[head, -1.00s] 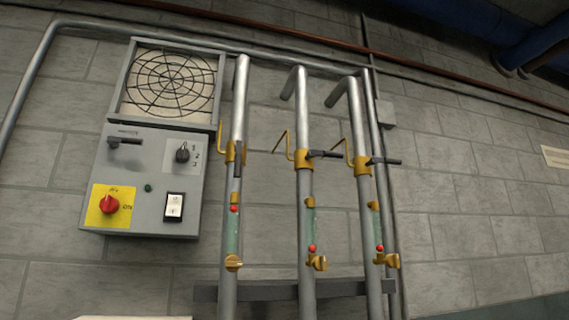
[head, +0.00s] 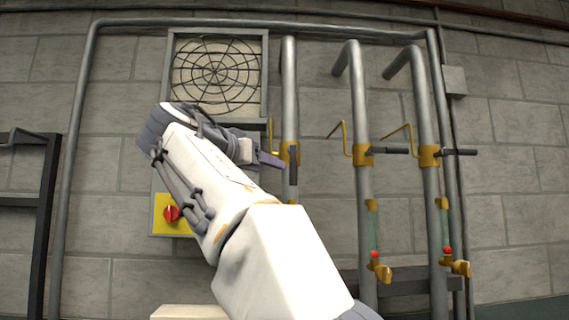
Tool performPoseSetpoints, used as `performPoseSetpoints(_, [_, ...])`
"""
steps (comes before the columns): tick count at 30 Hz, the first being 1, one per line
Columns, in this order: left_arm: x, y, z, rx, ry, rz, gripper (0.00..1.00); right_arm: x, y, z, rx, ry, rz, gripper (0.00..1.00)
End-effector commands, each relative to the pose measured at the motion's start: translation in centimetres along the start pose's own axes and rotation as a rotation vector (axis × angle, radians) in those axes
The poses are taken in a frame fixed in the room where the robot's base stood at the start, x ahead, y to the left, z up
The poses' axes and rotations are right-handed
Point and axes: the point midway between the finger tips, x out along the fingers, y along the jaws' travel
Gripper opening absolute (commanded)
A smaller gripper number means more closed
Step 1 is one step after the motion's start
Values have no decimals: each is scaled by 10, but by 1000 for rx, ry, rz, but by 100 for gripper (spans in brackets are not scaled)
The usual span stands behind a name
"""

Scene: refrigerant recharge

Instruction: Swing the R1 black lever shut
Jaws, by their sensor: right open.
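Three silver vertical pipes carry brass valves with black levers. The left pipe's black lever (head: 293,175) hangs down along its pipe. The middle black lever (head: 390,151) and the right black lever (head: 460,152) stick out sideways to the right. No R1 label is readable, so I cannot tell which lever is R1. My right gripper (head: 272,159) is open and empty, just left of the left valve in the picture. Whether it touches that valve or its lever is not clear. My right arm hides the lower left pipe. My left gripper is not in view.
A grey control box with a red knob (head: 171,213) is mostly hidden behind my arm, below a round fan grille (head: 215,72). Yellow bent handles (head: 347,140) stand out left of the valves. A dark metal frame (head: 45,220) stands at the far left.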

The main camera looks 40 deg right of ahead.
Motion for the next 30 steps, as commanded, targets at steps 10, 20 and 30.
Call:
performPoseSetpoints(10, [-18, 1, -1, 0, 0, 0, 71, 42, 15, -16, 36, 23, 43, 53])
performPoseSetpoints(20, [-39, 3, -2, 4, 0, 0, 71, 95, 16, -17, 36, 22, 38, 53])
performPoseSetpoints(30, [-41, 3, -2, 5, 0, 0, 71, 107, 15, -14, 36, 21, 34, 53])
